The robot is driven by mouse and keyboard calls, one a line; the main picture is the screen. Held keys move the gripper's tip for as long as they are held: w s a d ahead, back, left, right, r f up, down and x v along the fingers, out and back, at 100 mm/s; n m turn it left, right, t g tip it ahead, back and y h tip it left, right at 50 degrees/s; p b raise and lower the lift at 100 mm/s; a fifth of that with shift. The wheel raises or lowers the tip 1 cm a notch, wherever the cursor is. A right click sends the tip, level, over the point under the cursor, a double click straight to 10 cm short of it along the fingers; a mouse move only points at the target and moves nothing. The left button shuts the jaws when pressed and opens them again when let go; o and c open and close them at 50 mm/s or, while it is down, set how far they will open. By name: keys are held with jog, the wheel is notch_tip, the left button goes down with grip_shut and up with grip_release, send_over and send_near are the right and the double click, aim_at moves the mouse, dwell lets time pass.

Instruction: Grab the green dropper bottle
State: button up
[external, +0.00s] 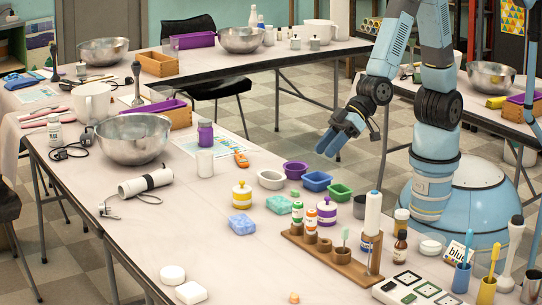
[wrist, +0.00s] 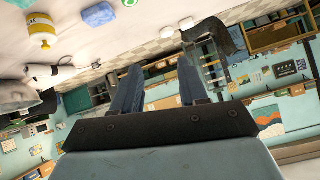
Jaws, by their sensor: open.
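A wooden rack (external: 335,262) stands on the front table in the external view and holds several small bottles. A small white bottle with green bands (external: 297,213) sits at its left end and looks most like the green dropper bottle; the picture is too small to be sure. A thin green-tipped piece (external: 345,236) stands farther right in the rack. My gripper (external: 331,141) hangs in the air beyond the table's far edge, above and behind the rack, apart from everything. In the wrist view my gripper (wrist: 157,85) is open and empty. The rack is not visible there.
Near the rack are a yellow dispenser (external: 242,195), blue soap (external: 241,224), a purple-striped jar (external: 327,211), a tall white bottle (external: 372,215) and a brown bottle (external: 399,247). Coloured trays (external: 316,181) line the far edge. The table's front middle is mostly clear.

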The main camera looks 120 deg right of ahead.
aim_at(301, 203)
jog(key=w+f+h, duration=0.1)
jog(key=f, duration=0.3)
jog(key=w+f+t+h, duration=0.1)
jog(key=f, duration=0.4)
jog(key=w+f+t+h, duration=0.1)
jog(key=f, duration=0.3)
jog(key=shift+d+f+m, duration=0.15)
jog(key=shift+d+m, duration=0.15)
jog(key=shift+d, duration=0.05)
jog(key=shift+t+h, duration=0.3)
jog(key=shift+t, duration=0.1)
jog(key=shift+s+f+x, duration=0.1)
jog(key=shift+f+x, duration=0.1)
jog(key=shift+x, duration=1.1)
jog(key=shift+s+f+x, duration=0.1)
jog(key=shift+f+x, duration=0.1)
jog(key=shift+x, duration=1.15)
jog(key=shift+s+f+x, duration=0.1)
jog(key=shift+f+x, duration=0.1)
jog(key=shift+x, duration=1.1)
jog(key=shift+d, duration=0.1)
jog(key=c, duration=0.7)
jog(key=shift+r, duration=0.1)
